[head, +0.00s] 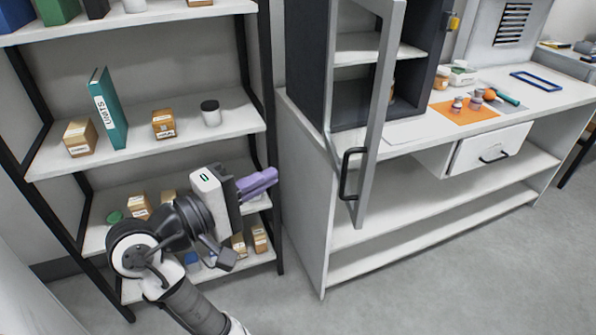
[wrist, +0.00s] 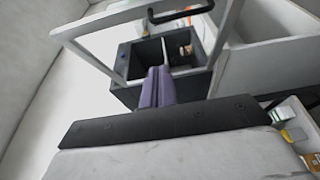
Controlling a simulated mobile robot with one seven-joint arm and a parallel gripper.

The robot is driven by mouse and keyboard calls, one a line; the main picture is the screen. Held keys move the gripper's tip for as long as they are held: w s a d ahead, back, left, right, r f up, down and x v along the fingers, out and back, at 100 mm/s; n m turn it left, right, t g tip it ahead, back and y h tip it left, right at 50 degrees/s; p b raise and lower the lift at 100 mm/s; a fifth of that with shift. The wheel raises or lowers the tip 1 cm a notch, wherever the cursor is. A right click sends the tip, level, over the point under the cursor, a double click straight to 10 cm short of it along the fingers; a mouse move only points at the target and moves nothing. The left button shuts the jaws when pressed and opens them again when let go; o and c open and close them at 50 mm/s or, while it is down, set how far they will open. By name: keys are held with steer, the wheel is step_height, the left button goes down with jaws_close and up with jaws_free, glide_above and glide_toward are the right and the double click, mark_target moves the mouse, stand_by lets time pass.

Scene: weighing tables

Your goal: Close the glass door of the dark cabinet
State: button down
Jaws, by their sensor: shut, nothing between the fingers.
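The dark cabinet (head: 308,65) stands on the white table, its front open with shelves showing. Its glass door (head: 369,140) has a grey frame and stands swung out towards me, past the table's front edge. A black handle (head: 346,172) sits on the door frame low down. My gripper (head: 268,181), with purple fingers, is shut and empty, left of the door and apart from it. In the wrist view the fingers (wrist: 157,88) point towards the dark cabinet (wrist: 130,97), with the door frame (wrist: 90,32) and its handle (wrist: 180,14) above them.
A shelf rack (head: 165,133) with boxes, a teal binder (head: 108,108) and a jar stands at the left, close behind my gripper. An open drawer (head: 490,148) sticks out of the table at the right. An orange mat (head: 463,112) holds small items. The floor in front is clear.

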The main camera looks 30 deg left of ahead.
steer(key=s+d+p+x, duration=0.1)
steer(key=d+p+x, duration=0.1)
steer(key=x, duration=1)
steer(key=shift+d+p, duration=0.35)
steer(key=shift+p, duration=0.1)
steer(key=shift+d, duration=0.1)
